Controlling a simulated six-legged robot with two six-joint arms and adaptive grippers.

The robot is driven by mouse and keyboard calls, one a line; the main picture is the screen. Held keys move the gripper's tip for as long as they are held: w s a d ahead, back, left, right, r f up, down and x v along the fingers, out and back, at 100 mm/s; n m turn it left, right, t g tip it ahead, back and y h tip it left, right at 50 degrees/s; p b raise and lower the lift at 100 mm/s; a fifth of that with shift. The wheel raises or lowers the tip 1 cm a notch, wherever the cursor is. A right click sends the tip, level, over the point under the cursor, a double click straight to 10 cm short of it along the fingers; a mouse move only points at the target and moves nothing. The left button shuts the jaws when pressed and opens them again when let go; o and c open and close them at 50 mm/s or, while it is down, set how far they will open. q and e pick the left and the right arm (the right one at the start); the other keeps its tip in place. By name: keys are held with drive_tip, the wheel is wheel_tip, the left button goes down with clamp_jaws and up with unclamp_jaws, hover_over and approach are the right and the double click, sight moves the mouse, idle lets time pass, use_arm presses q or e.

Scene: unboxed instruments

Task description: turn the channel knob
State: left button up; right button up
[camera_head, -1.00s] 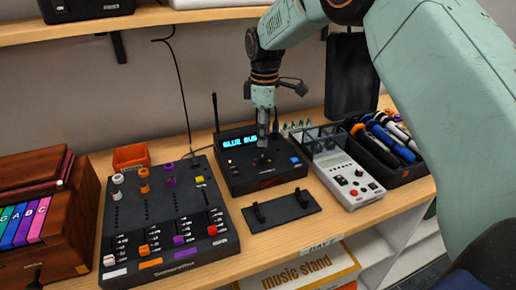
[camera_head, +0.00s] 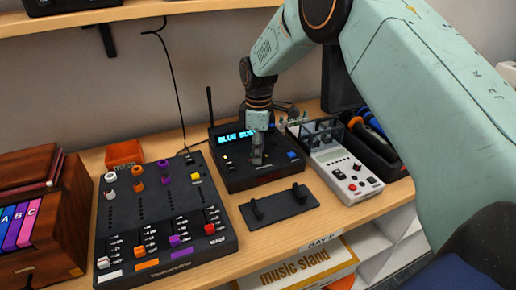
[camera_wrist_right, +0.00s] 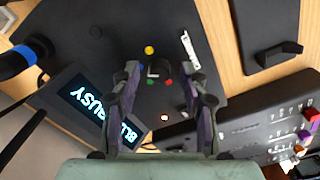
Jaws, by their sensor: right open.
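The channel knob (camera_wrist_right: 158,71) is a small black knob on a black box (camera_head: 236,178) with a lit blue display (camera_head: 236,136) reading "BLUE BUSY". In the right wrist view, yellow, green and red dots surround the knob. My right gripper (camera_head: 256,158) points down over the box's top in the head view and hides the knob there. In the right wrist view my right gripper (camera_wrist_right: 160,76) is open, with one finger on either side of the knob and gaps visible. I cannot tell whether the fingertips are level with it. My left gripper is not in view.
A black mixer (camera_head: 152,215) with coloured knobs stands to the left. A black stand plate (camera_head: 281,205) lies in front of the box. A white-grey device (camera_head: 340,168) is close on the right. An antenna (camera_head: 210,106) rises at the box's back left.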

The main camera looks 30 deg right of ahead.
drive_tip(key=shift+s+r, duration=0.15)
drive_tip(key=shift+s, duration=0.05)
drive_tip(key=shift+w+f, duration=0.25)
drive_tip(key=shift+w, duration=0.1)
drive_tip(key=c, duration=0.6)
drive_tip(key=shift+s+r, duration=0.1)
drive_tip(key=shift+r, duration=0.05)
clamp_jaws()
